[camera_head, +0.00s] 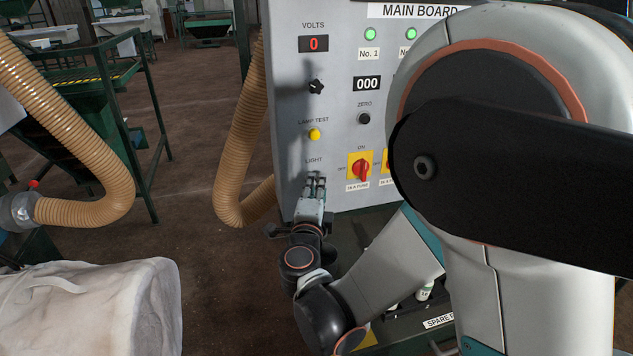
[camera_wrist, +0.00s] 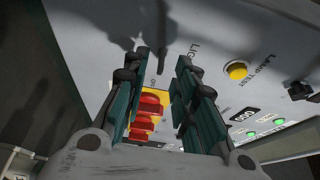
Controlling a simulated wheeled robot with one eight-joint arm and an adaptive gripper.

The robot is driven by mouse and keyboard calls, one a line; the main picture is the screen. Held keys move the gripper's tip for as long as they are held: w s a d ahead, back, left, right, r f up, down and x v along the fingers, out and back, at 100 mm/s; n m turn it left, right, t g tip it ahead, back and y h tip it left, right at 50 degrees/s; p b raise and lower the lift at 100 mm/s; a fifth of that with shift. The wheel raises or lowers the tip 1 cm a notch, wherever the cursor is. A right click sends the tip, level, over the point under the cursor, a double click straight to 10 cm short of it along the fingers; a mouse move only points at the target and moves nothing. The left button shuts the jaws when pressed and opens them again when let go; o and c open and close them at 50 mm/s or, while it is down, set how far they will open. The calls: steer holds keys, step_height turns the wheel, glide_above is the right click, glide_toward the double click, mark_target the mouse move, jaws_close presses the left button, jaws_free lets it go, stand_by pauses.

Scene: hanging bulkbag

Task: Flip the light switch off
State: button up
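The main board (camera_head: 290,100) is a grey panel with a printed LIGHT label (camera_head: 314,160), which also shows partly in the wrist view (camera_wrist: 194,48). My gripper (camera_head: 316,184) is just below this label, close to the panel. In the wrist view my gripper (camera_wrist: 162,62) is open, its two fingers apart with panel surface showing between them. I cannot clearly make out the light switch itself. In the head view the gripper covers the area under the label. In the wrist view dark shapes near the right fingertip cannot be told from finger or shadow.
A red rotary switch (camera_head: 361,170) on a yellow plate is right of the gripper. A yellow lamp test button (camera_head: 314,134) is above the label. A black knob (camera_head: 316,87) sits higher. A ribbed tan hose (camera_head: 240,150) hangs left of the panel. A white bulk bag (camera_head: 90,310) lies lower left.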

mark_target(316, 178)
steer(key=shift+w+d, duration=0.15)
steer(key=shift+w, duration=0.95)
